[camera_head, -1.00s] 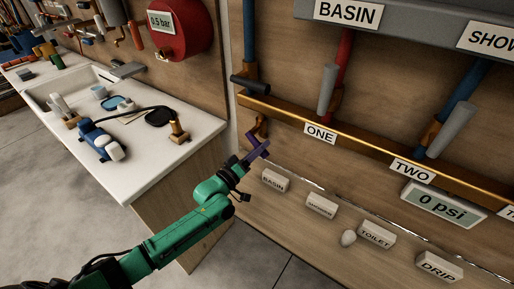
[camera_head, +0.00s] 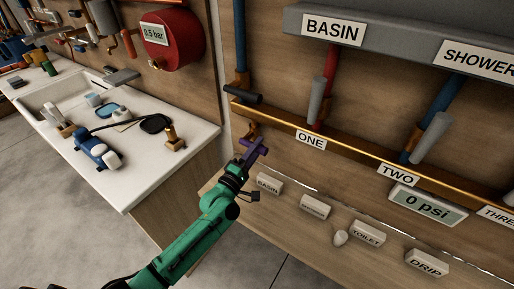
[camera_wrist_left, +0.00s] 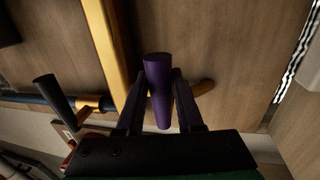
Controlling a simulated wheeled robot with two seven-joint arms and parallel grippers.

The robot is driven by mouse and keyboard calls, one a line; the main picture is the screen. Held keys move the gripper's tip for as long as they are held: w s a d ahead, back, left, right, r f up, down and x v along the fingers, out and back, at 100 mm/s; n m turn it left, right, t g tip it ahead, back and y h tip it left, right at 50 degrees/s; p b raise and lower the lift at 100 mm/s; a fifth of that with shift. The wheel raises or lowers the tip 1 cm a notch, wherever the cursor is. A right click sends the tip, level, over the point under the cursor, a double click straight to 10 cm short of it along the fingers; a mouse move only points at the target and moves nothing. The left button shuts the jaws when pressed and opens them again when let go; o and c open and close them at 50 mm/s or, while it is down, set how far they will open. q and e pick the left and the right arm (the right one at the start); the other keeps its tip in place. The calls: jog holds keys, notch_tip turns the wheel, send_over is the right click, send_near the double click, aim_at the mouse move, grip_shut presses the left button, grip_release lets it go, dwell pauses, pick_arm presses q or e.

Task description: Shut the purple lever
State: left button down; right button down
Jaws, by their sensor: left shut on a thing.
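The purple lever (camera_head: 256,146) sits on a brass fitting below the left end of the long brass pipe. It also shows in the left wrist view (camera_wrist_left: 159,88), standing between the two fingers. My left gripper (camera_head: 246,157), on a green arm, is at the lever. In the left wrist view my left gripper (camera_wrist_left: 160,103) has one finger on each side of the lever and is shut on it. The fingers hide part of the lever in the head view. My right gripper is not in view.
The brass pipe (camera_head: 355,150) runs above, with grey handles at the ONE and TWO labels and a black handle (camera_head: 245,96) to their left. A white sink counter (camera_head: 165,167) stands left.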

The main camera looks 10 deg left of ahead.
pick_arm(q)
jog(key=shift+r, duration=0.15)
dwell(0.3)
jog(key=c, duration=0.5)
grip_release()
jog(key=shift+c, duration=0.2)
jog(key=shift+s+a+f, duration=0.15)
jog(key=shift+s+f, duration=0.1)
jog(key=shift+s, duration=0.05)
jog(key=b+v, duration=0.2)
jog(key=v, duration=1.2)
jog(key=shift+r, duration=0.15)
